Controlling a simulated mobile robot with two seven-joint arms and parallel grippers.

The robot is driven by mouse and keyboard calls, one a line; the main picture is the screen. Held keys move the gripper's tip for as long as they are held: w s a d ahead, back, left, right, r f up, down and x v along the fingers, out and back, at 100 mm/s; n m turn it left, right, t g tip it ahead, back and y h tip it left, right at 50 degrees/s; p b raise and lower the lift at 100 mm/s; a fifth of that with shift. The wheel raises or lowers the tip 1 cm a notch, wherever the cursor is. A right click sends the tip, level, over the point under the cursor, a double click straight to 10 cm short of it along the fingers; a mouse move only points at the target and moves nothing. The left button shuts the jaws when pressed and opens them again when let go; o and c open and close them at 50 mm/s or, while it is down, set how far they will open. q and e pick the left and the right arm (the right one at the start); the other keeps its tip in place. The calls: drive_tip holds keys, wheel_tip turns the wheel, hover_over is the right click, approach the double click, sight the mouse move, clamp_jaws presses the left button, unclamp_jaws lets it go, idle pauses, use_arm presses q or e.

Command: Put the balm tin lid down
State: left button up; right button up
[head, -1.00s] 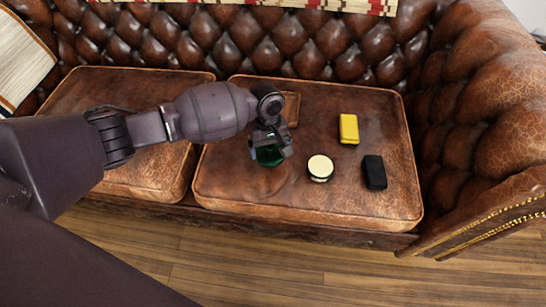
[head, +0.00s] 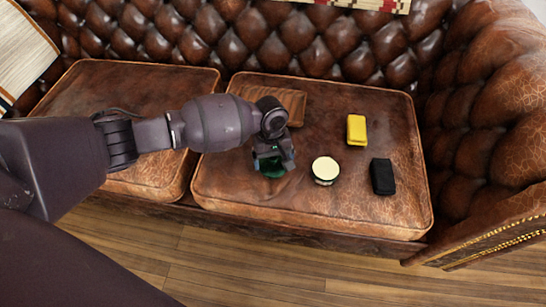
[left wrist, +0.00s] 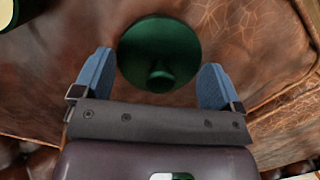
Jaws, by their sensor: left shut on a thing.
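The balm tin lid (head: 272,173) is a dark green disc with a small round knob. In the left wrist view the lid (left wrist: 160,38) sits between the two blue fingers, its knob towards the wrist. My left gripper (head: 273,162) is shut on it, low over the front middle of the right seat cushion. I cannot tell whether the lid touches the leather. The open balm tin (head: 325,170), round with a cream top and dark side, stands to the right of the lid, apart from it. My right gripper is not in view.
The brown leather cushion (head: 240,205) is bare in front of the lid. A yellow block (head: 357,130) and a black block (head: 382,177) lie right of the tin. A brown ribbed item (head: 290,103) lies behind my gripper. The sofa's front edge drops to a wooden floor.

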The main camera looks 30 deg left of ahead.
use_arm(q)
drive_tip(key=o, duration=0.6)
drive_tip(key=shift+f, duration=0.1)
wheel_tip(320, 180, up, 12)
drive_tip(key=w+a+p, duration=0.1)
drive_tip(key=p, duration=0.3)
drive_tip(key=shift+w+p, duration=0.15)
drive_tip(key=shift+p, duration=0.2)
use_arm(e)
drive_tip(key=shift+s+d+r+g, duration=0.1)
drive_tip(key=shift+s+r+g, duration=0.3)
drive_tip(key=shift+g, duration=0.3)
